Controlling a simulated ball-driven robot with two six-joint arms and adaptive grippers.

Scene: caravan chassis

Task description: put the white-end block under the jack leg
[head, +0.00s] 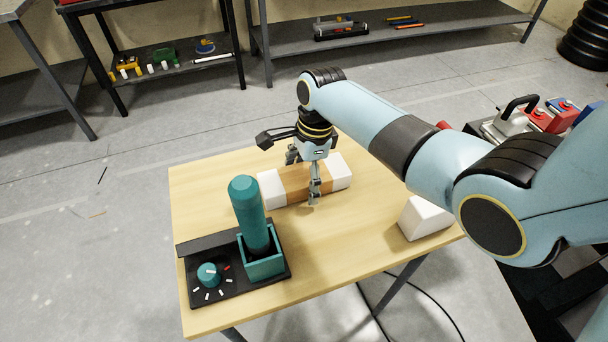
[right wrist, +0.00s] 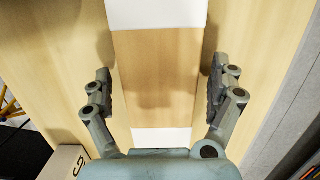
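The white-end block (head: 294,181) lies flat on the wooden table, with a tan wood-coloured middle and a white section at each end. It also shows in the right wrist view (right wrist: 157,65), running up the picture between my fingers. My right gripper (head: 303,178) is at the block's middle, pointing down, with one finger on each long side. In the right wrist view its fingers (right wrist: 160,85) are spread wider than the block, with a small gap on each side. My left gripper is not in view.
A teal cylinder (head: 248,215) stands in a square teal holder on a black base with a dial (head: 208,274) at the table's front left. A white wedge-like piece (head: 424,217) is at the table's right. The table's front middle (head: 335,245) is clear. Shelves stand behind.

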